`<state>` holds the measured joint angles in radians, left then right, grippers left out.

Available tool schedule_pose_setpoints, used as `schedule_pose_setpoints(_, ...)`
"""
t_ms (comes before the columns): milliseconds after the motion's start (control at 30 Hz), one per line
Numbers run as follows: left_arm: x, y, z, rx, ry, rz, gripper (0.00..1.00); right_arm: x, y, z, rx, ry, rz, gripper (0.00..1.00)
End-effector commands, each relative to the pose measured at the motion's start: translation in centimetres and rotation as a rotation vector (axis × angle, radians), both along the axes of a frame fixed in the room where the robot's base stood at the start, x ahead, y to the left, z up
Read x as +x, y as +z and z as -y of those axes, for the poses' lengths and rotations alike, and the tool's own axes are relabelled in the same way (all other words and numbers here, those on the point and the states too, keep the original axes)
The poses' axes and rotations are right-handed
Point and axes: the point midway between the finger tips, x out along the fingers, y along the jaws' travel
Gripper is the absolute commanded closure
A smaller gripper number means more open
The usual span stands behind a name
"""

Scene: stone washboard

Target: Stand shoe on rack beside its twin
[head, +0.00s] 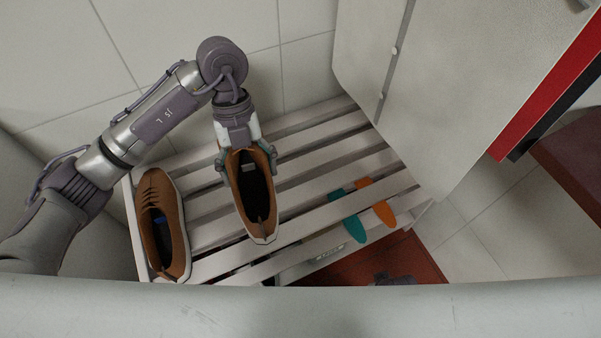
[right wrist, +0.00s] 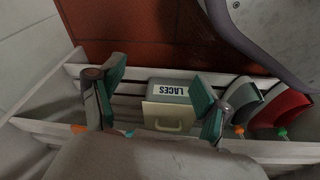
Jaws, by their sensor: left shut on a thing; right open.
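My left gripper (head: 248,158) is shut on a brown shoe (head: 262,222) with a pale sole, gripping it at its far end. The shoe is over the middle of the slatted rack (head: 205,203), its opening facing up; I cannot tell whether its sole touches the slats. Its brown twin (head: 162,225) stands on the rack at the left, apart from the held shoe, with a gap of slats between them. My right gripper (right wrist: 155,100) is open in the right wrist view, with a grey box marked LACES (right wrist: 169,91) showing beyond and between its fingers.
A large pale panel (head: 420,90) rises over the rack's right end. A grey item (right wrist: 243,97) and a red item (right wrist: 280,110) are right of the box.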

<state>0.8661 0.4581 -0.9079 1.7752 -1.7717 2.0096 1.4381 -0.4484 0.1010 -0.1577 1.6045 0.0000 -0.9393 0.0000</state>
Motion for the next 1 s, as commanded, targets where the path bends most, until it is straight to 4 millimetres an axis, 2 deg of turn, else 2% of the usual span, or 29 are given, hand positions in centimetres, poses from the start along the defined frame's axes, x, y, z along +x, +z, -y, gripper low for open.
schedule_pose_setpoints(33, -0.2, -1.2, 0.3, -0.006, 0.059, -0.007, 0.69, 0.2, -0.5, 0.0, -0.001, 0.000, 0.002, 0.24)
schedule_pose_setpoints(67, -0.2, -1.4, 0.3, -0.006, 0.089, -0.009, 0.69, 0.3, -0.4, 0.0, 0.000, -0.001, 0.004, 0.24)
schedule_pose_setpoints(200, -0.2, -1.6, 0.5, -0.006, 0.159, -0.013, 0.69, 0.4, -0.1, 0.0, 0.000, -0.001, 0.005, 0.24)
schedule_pose_setpoints(367, -0.1, -1.8, 0.1, -0.005, 0.165, -0.014, 0.69, 0.5, 0.2, 0.0, 0.000, -0.001, 0.006, 0.24)
schedule_pose_setpoints(567, 0.5, -4.1, -3.4, -0.002, 0.169, -0.016, 0.69, 1.3, 1.8, -0.1, 0.001, -0.003, 0.020, 0.24)
schedule_pose_setpoints(800, 1.4, -7.3, -8.7, -0.002, 0.166, -0.015, 0.69, 2.2, 5.2, -0.2, 0.003, -0.006, 0.038, 0.24)
schedule_pose_setpoints(1000, 1.9, -8.5, -10.9, -0.004, 0.162, -0.013, 0.69, 2.4, 6.8, -0.2, 0.003, -0.008, 0.044, 0.24)
